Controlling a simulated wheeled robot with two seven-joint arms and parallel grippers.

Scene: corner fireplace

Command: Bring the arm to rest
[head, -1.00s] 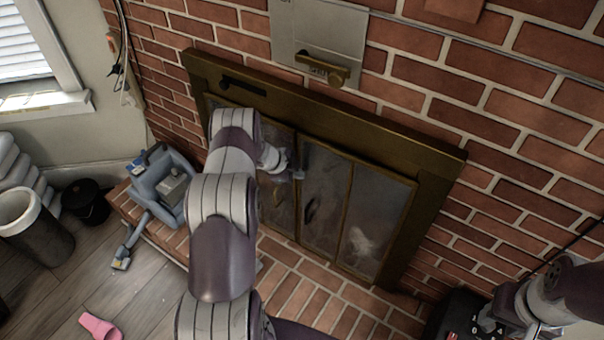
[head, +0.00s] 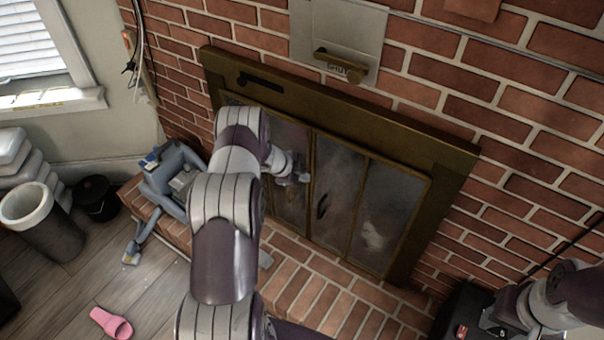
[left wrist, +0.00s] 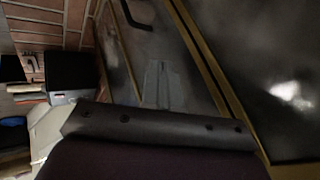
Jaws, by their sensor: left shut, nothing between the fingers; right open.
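My left arm reaches up through the middle of the head view. Its gripper (head: 299,173) is in front of the glass doors of the fireplace (head: 335,195), shut and empty. I cannot tell whether it touches the glass. The left wrist view shows the dark glass and the brass door frame (left wrist: 212,72) close by, with a pale grey shape on the pane that may be a reflection. My right gripper (head: 507,316) is at the lower right of the head view, open, low beside the brick wall and over a dark object.
A brick hearth ledge (head: 310,292) runs below the doors. A blue-grey toy-like machine (head: 172,185) stands on its left end. A grey bin (head: 50,225), a black bucket (head: 96,198) and a pink slipper (head: 111,323) are on the wooden floor at left.

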